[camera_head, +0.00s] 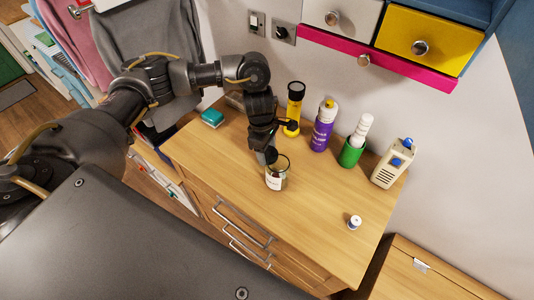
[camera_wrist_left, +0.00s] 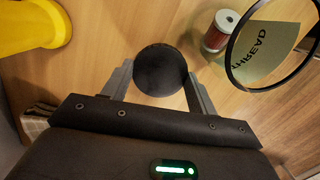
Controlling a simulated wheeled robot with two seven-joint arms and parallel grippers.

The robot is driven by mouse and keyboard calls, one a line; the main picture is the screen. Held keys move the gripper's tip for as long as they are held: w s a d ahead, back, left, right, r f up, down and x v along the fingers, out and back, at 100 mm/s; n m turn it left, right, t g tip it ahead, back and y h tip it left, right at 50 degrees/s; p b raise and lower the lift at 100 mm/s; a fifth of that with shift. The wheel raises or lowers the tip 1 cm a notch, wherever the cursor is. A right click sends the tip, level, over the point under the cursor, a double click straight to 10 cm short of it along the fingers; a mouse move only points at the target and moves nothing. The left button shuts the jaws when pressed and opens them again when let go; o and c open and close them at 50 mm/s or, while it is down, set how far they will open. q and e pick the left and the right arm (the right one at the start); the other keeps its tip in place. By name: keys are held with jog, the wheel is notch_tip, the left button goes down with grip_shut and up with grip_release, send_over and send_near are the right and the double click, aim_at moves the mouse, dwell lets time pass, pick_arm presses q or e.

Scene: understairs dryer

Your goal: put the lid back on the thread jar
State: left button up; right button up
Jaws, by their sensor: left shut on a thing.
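The thread jar (camera_head: 274,183) is a clear glass jar with a white label, upright on the wooden cabinet top. In the left wrist view its dark round rim (camera_wrist_left: 231,62) and THREAD label (camera_wrist_left: 264,48) show at the upper right, and the mouth is uncovered. The lid (camera_wrist_left: 161,70) is a dark round disc. My left gripper (camera_wrist_left: 160,80) is shut on the lid, with one finger on each side. In the head view this gripper (camera_head: 270,155) is just above and beside the jar's far left rim. The right gripper is out of view.
A red spool (camera_wrist_left: 220,32) shows by the jar; I cannot tell whether inside. A small white spool (camera_head: 354,221) is at right. The front top is clear.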

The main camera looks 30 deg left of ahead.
aim_at(267, 154)
pick_arm(q)
notch_tip(267, 154, up, 16)
jog(key=b, duration=0.2)
jog(key=shift+f, duration=0.25)
jog(key=s+d+f+m, duration=0.2)
jog(key=s+m, duration=0.3)
jog(key=m, duration=0.3)
jog(key=shift+f+g, duration=0.35)
jog(key=shift+g, duration=0.05)
